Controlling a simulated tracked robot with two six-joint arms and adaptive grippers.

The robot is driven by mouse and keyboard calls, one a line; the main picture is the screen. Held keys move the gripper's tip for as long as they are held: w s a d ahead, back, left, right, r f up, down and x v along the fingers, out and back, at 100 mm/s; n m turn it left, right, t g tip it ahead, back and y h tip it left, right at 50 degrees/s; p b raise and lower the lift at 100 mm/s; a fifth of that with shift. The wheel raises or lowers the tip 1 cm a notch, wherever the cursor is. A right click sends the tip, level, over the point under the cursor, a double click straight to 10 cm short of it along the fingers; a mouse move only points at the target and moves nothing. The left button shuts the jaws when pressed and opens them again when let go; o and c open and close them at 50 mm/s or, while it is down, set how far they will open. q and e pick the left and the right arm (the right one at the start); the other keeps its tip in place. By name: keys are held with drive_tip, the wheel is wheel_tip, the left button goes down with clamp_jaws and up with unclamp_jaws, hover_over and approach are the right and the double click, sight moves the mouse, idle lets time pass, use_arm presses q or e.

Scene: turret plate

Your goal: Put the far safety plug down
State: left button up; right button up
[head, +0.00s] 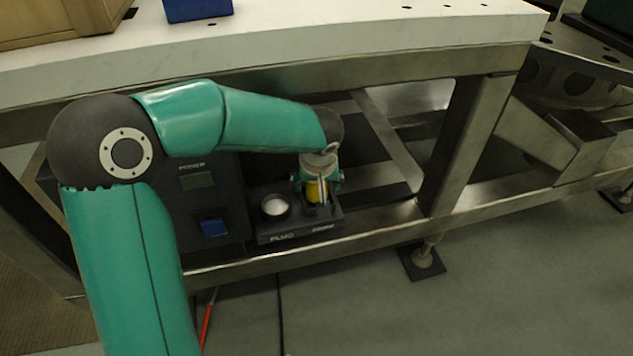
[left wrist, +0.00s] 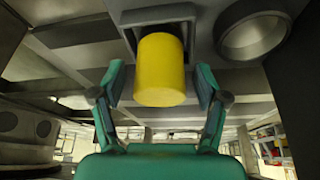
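The yellow safety plug (head: 313,192) stands at the right-hand place of a dark holder (head: 290,234) on the frame below the bench top. In the left wrist view the plug (left wrist: 160,70) is a plain yellow cylinder, its far end at a dark square opening. My left gripper (head: 319,184) is at the plug, partly hiding it in the head view. In the left wrist view its fingers (left wrist: 160,84) are apart, one on each side of the plug, with a visible gap on both sides. My right gripper is not in view.
A round ring socket (head: 274,207) with a pale inside is beside the plug. A dark power box (head: 212,210) with a blue switch stands left of the holder. The bench's metal rail (head: 380,222) runs in front, and a leg (head: 465,140) stands to the right.

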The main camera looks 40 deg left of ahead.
use_arm(q)
drive_tip(key=shift+d+r+p, duration=0.1)
drive_tip(key=shift+r+p, duration=0.25)
drive_tip(key=shift+r, duration=0.1)
drive_tip(key=p+v, duration=0.3)
drive_tip(key=v, duration=0.8)
drive_tip(key=shift+s+r, duration=0.15)
drive_tip(key=shift+s, duration=0.05)
